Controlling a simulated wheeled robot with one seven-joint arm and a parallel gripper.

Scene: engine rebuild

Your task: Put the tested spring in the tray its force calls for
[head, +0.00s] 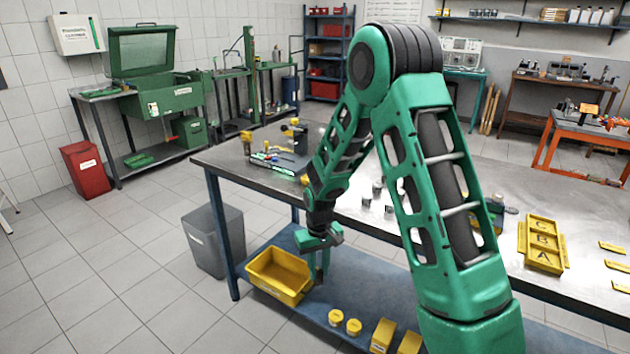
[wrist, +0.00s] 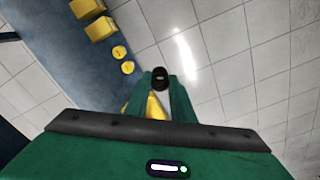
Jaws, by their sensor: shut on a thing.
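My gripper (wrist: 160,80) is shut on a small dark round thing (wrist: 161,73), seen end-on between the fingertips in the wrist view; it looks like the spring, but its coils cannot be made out. In the head view my gripper (head: 321,275) points down beside the right end of an open yellow bin (head: 262,284) on the bench's blue lower shelf. A yellow tray marked A, B and C (head: 524,238) lies on the bench top at the right. Several small dark cylinders (head: 376,190) stand on the bench top, partly behind my arm.
The steel bench top (head: 225,161) overhangs the lower shelf (head: 350,285). Two round yellow tubs (head: 336,317) and yellow boxes (head: 383,335) stand on the shelf to the right. A grey waste bin (head: 214,245) stands left of the bench. The tiled floor in front is clear.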

